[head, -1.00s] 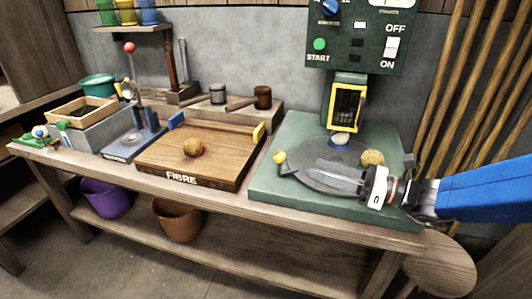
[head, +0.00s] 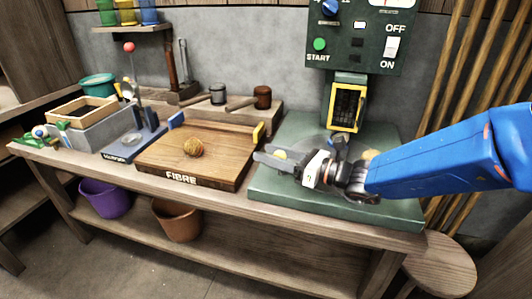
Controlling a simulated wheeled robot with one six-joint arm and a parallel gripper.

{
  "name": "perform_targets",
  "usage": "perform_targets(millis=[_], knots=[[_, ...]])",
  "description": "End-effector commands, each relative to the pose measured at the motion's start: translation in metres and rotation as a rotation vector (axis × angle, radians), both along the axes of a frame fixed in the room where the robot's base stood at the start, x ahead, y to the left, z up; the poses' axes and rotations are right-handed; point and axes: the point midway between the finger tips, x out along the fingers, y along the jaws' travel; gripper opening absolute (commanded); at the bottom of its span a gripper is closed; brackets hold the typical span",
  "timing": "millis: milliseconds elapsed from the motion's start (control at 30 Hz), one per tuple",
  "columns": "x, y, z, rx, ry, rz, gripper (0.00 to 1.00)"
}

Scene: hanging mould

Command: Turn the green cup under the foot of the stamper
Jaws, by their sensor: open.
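The stamper is the green machine at the right, with a yellow-framed window (head: 346,107) low on its head. Its green base (head: 290,194) carries a round grey turntable, now mostly hidden by my gripper and arm. A tan fibrous lump (head: 371,154) shows partly behind my arm. I cannot make out a green cup on the turntable.
A control panel (head: 360,38) hangs above. Wooden poles (head: 460,80) stand at the right.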

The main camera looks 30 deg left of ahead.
Motion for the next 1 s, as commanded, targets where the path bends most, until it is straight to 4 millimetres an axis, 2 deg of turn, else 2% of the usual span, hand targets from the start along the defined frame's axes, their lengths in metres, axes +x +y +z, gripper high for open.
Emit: perform_targets(millis=[200,467,500,600,700,1000], knots=[[-0.001,0.014,0.0,0.0,0.001,0.0,0.46],[0.0,0.015,0.0,0.0,0.001,-0.001,0.46],[-0.001,0.015,0.0,0.0,0.001,-0.001,0.43],[-0.001,0.015,0.0,0.0,0.001,-0.001,0.2],[-0.001,0.015,0.0,0.0,0.001,-0.001,0.0],[0.0,0.014,0.0,0.0,0.0,0.01,0.0]])
